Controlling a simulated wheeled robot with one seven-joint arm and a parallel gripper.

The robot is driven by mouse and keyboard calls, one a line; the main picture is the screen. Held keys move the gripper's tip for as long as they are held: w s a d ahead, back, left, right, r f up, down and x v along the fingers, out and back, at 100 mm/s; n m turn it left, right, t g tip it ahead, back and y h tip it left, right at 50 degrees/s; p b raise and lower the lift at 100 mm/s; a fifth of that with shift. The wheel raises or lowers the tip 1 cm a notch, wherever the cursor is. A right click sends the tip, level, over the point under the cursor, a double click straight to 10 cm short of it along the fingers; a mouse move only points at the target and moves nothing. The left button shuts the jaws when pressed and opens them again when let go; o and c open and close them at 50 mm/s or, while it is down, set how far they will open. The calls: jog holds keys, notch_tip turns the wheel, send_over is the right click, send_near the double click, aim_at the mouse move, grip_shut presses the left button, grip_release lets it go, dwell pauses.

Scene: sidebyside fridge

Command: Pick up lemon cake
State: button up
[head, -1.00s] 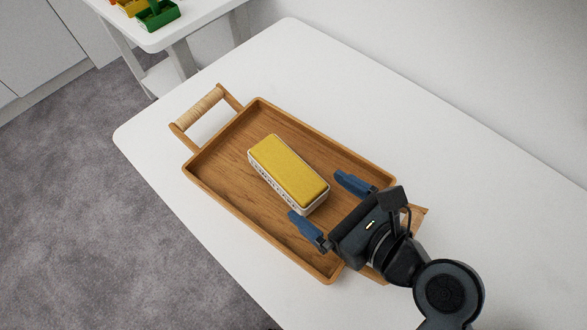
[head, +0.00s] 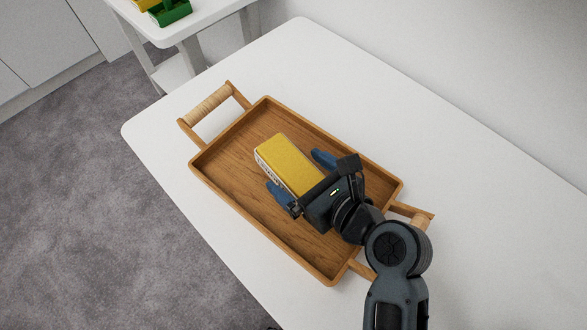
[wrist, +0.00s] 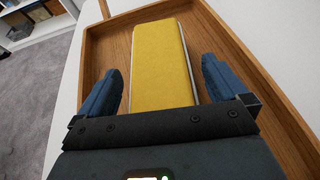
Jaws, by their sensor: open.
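The lemon cake (head: 284,160) is a yellow-topped block with pale, printed sides. It lies in a wooden tray (head: 236,204) on the white table. My gripper (head: 299,173) is open, with one blue finger on each long side of the cake's near end. In the wrist view the cake (wrist: 160,62) runs between the two spread fingers of my gripper (wrist: 162,82), with a visible gap on each side. The cake's near end is hidden by the gripper body.
The tray has raised rims and a wrapped handle (head: 208,104) at its far end. The white table (head: 330,62) is clear around the tray. A second white table (head: 205,22) with green and yellow items stands at the back left.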

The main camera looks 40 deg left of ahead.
jog(key=c, duration=1.4)
jog(key=shift+r, duration=0.15)
